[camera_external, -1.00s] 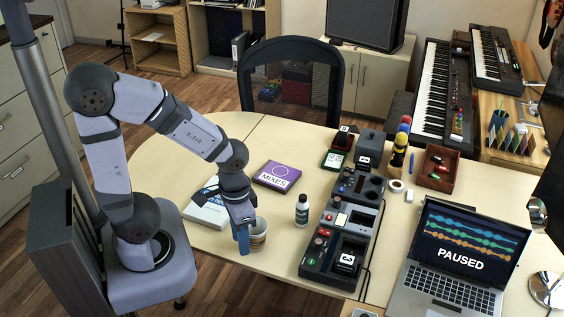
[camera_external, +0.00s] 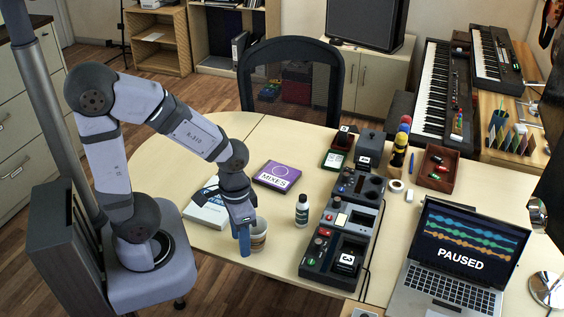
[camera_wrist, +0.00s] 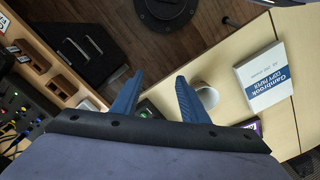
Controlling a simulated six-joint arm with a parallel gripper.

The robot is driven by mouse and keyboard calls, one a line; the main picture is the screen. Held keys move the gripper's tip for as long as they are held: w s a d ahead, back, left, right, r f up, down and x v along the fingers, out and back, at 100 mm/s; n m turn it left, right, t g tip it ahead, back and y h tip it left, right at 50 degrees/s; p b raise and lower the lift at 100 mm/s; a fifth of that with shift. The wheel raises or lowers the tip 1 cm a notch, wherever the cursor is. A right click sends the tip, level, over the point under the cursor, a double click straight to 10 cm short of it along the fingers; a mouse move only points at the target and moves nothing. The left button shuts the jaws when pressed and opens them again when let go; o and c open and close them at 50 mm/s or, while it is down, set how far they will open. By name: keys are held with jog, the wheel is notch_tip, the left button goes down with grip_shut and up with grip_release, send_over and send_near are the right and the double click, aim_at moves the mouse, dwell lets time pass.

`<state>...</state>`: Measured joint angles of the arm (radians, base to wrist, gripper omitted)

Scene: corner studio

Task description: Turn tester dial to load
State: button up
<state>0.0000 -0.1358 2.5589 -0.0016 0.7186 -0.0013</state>
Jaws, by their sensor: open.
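A dark tester console (camera_external: 338,230) lies along the right half of the pale table. It carries small knobs, colored buttons and a bay holding a black block with a white label (camera_external: 346,262). A small red-topped control (camera_external: 324,232) is on its near-left part; I cannot tell which control is the tester dial, nor read its setting. The mug (camera_wrist: 208,96) shows beside the right finger.
A laptop (camera_external: 462,258) reading PAUSED is on the right. A wooden tray (camera_external: 438,168) sits behind it.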

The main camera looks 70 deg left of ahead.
jog(key=w+a+r+n, duration=0.2)
jog(key=w+n, duration=0.2)
jog(key=w, duration=0.9)
jog(key=n+b, duration=0.3)
jog(key=n, duration=0.9)
send_near(337, 199)
jog(key=shift+s+d+f, duration=0.3)
jog(key=shift+d, duration=0.2)
jog(key=shift+w+a+f+n, duration=0.2)
jog(key=shift+a+f+n, duration=0.2)
jog(key=shift+a+f, duration=0.15)
jog(key=shift+w+f+p, duration=0.1)
jog(key=shift+f+p, duration=0.75)
jog(key=shift+f, duration=2.75)
grip_shut()
